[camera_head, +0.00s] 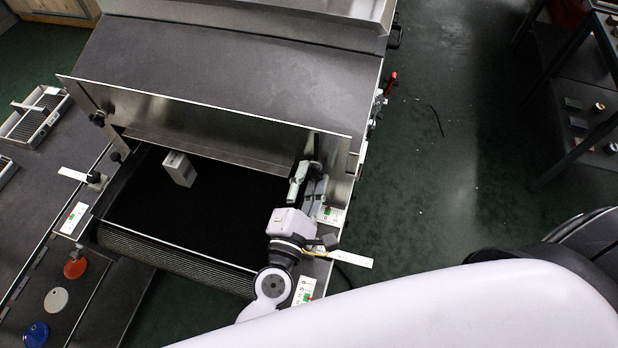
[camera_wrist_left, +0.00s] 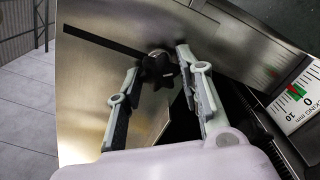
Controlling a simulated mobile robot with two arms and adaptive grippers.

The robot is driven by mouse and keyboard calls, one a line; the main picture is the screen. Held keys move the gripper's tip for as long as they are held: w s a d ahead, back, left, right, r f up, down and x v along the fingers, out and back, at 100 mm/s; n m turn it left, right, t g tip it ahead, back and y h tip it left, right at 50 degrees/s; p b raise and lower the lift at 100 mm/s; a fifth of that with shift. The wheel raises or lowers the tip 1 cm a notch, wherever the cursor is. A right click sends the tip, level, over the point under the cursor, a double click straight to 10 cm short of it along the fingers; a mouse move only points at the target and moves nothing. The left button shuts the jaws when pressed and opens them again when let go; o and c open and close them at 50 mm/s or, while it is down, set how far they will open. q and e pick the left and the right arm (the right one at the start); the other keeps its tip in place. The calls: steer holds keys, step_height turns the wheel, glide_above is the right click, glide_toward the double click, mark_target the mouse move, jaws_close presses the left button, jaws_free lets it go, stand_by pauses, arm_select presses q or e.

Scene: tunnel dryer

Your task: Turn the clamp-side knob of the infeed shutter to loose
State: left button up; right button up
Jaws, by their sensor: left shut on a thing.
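The infeed shutter (camera_head: 215,112) is a bare metal plate across the dryer mouth. My left gripper (camera_head: 308,182) is at the shutter's right end, below its upper edge. In the left wrist view, a black lobed knob (camera_wrist_left: 157,66) sits against the metal plate, between the fingertips of my left gripper (camera_wrist_left: 160,70). The fingers are shut on the knob, one on each side. In the head view the gripper largely hides this knob. Another black knob (camera_head: 97,118) is at the shutter's left end. My right gripper is not in view.
A grey block (camera_head: 179,170) stands on the black belt (camera_head: 220,209) left of my gripper. Scale plates with green and red marks (camera_head: 333,215) lie beside the belt; one shows in the wrist view (camera_wrist_left: 298,97). Coloured discs (camera_head: 57,299) lie at lower left. The floor at right is mostly free.

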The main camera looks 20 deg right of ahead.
arm_select(q)
steer(key=shift+f, duration=0.1)
stand_by(0.5)
steer(key=o, duration=1.2)
steer(key=shift+c, duration=0.2)
steer(key=v, duration=1.2)
